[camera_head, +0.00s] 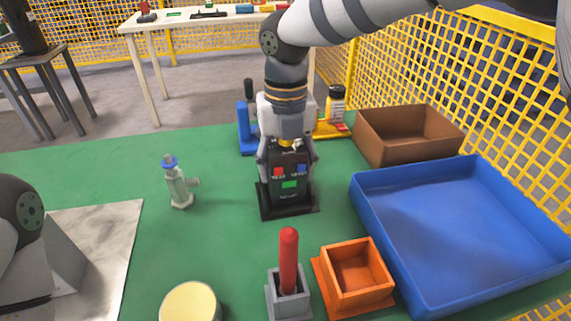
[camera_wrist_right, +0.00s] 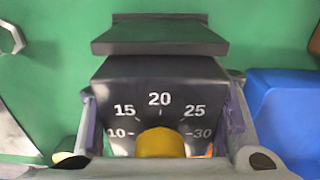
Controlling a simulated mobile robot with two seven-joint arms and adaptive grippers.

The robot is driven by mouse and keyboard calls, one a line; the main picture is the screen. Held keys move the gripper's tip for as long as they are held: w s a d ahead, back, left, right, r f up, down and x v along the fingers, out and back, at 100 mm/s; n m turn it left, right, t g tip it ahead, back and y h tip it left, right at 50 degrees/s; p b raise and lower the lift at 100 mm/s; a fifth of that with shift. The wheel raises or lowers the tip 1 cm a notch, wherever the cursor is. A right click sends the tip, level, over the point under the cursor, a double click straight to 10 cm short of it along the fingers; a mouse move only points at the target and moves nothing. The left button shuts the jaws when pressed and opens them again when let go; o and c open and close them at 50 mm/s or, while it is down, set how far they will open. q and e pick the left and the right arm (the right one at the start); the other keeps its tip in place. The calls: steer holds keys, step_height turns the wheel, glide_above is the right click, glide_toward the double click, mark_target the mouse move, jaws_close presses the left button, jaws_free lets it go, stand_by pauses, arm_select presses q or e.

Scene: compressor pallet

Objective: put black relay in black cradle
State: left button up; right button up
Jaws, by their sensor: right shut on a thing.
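The black relay (camera_head: 290,175) stands upright near the middle of the green table, with red, blue and green patches on its front. My right gripper (camera_head: 288,150) comes from above and is shut on its upper part, with fingers on both sides. In the right wrist view, the relay's dial face (camera_wrist_right: 160,100) and yellow knob sit between the fingers. The black cradle (camera_head: 308,209) shows as a dark base around the relay's foot. Whether the relay is fully seated is hidden. My left arm shows at the left edge; its gripper is out of view.
A grey holder (camera_head: 275,305) with an upright red rod and an empty orange cradle (camera_head: 327,285) stand in front. A blue tray (camera_head: 385,245) and brown box (camera_head: 410,155) are at right. A grey valve-like part (camera_head: 178,187) stands left, with free green table around it.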

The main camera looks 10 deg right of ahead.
steer(key=shift+f, duration=0.1)
steer(key=o, duration=1.5)
steer(key=shift+c, duration=0.2)
step_height(320, 180, up, 12)
steer(key=shift+r, duration=0.15)
